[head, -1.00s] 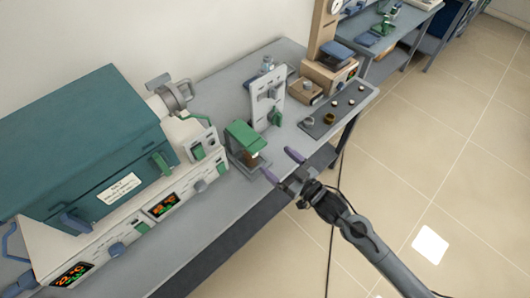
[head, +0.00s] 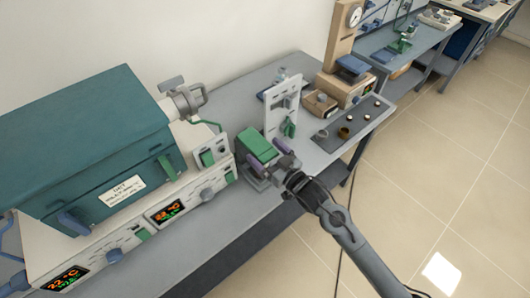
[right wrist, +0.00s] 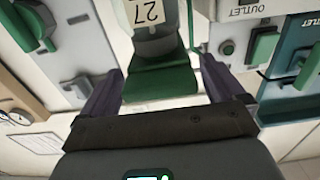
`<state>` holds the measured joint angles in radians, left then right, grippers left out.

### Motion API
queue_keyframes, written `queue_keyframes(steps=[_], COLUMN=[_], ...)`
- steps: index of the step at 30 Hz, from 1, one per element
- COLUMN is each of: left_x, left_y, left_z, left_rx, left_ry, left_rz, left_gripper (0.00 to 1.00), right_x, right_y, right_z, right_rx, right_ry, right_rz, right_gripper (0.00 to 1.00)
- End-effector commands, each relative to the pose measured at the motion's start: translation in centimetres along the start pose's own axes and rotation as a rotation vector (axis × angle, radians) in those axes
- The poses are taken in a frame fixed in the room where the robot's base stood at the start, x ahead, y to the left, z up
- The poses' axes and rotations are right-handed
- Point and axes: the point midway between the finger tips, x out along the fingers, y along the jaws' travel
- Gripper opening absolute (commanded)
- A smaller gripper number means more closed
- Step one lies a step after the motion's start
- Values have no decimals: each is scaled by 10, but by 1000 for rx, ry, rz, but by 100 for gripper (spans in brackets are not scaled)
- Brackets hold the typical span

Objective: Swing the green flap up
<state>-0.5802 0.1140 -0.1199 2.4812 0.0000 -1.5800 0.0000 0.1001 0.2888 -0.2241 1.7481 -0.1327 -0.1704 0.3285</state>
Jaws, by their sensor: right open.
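The green flap (head: 260,143) sits on top of a small grey unit near the front edge of the bench, right of the furnace. My right gripper (head: 268,157) is open at the flap, with one purple finger near its right side and the other low in front. In the right wrist view the flap (right wrist: 158,82) lies between the two spread fingers, in front of a pale block marked 27. I cannot tell whether either finger touches it. My left gripper is not in view.
A teal-topped furnace (head: 80,130) with lit displays fills the left of the bench. A white upright panel (head: 281,108) with a green lever stands just behind the flap. A dark tray (head: 350,132) with small round items lies at the right.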

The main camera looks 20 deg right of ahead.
Motion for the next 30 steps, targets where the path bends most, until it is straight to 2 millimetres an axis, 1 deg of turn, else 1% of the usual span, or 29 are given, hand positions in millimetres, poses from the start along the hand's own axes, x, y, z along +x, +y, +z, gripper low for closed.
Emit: queue_keyframes(steps=[1,5,13,14,15,28,30], left_x=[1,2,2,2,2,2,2], left_y=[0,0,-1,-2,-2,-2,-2], left_z=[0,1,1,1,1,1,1], left_rx=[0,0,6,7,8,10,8], left_ry=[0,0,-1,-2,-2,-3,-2], left_rz=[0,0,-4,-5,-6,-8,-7], left_gripper=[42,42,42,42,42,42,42], right_x=[4,8,9,9,9,9,9], right_y=[0,0,0,0,0,0,0], right_z=[0,0,0,0,0,0,0], right_rx=[0,0,0,0,0,0,0], right_ry=[1,0,0,0,0,0,-1], right_rz=[0,-1,-1,-1,-1,-1,-1], right_gripper=[96,96,96,93,87,21,20])
